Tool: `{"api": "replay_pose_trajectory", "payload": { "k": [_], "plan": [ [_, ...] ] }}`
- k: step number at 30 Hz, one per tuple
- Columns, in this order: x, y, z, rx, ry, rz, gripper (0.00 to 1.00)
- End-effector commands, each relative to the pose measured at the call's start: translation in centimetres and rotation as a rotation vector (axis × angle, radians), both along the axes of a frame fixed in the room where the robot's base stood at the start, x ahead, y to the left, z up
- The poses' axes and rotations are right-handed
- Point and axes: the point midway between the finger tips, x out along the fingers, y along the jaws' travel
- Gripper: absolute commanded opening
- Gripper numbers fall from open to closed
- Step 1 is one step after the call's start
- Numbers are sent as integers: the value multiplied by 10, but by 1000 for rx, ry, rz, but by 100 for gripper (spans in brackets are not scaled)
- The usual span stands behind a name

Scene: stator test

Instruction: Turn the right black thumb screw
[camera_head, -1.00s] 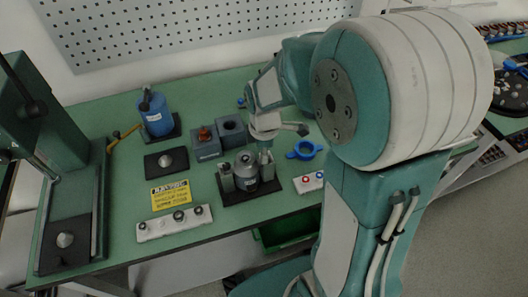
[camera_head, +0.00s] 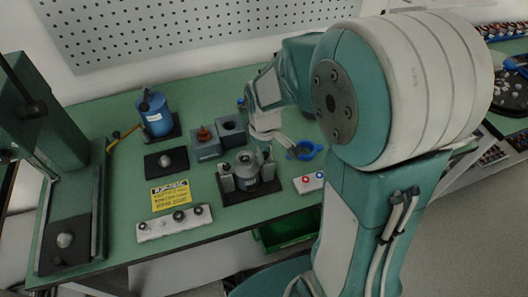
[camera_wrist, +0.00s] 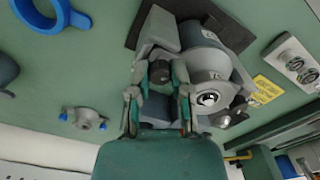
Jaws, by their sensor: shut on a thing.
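The right black thumb screw (camera_wrist: 159,71) is a dark knob on the grey clamp post beside the stator, seen in the wrist view. My gripper (camera_wrist: 160,76) has one finger on each side of it and is shut on it. The silver-grey stator (camera_wrist: 208,66) sits between the clamp posts on a dark base plate (camera_wrist: 236,36). In the head view, the stator (camera_head: 246,167) stands near the table's front edge. My wrist is just behind the right post, and the screw is too small to make out there.
A blue ring (camera_head: 304,150) and a white button box (camera_head: 308,183) lie to the right. Grey blocks (camera_head: 206,146) stand behind the stator. A yellow label (camera_head: 171,195) and white knob strip (camera_head: 174,224) lie left. A dark press (camera_head: 62,150) stands far left.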

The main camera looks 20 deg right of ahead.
Motion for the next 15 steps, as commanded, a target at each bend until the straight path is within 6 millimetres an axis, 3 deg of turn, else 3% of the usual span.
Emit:
{"api": "replay_pose_trajectory", "payload": {
  "k": [15],
  "plan": [
    [1,0,0,0,-2,-44,0]
  ]
}}
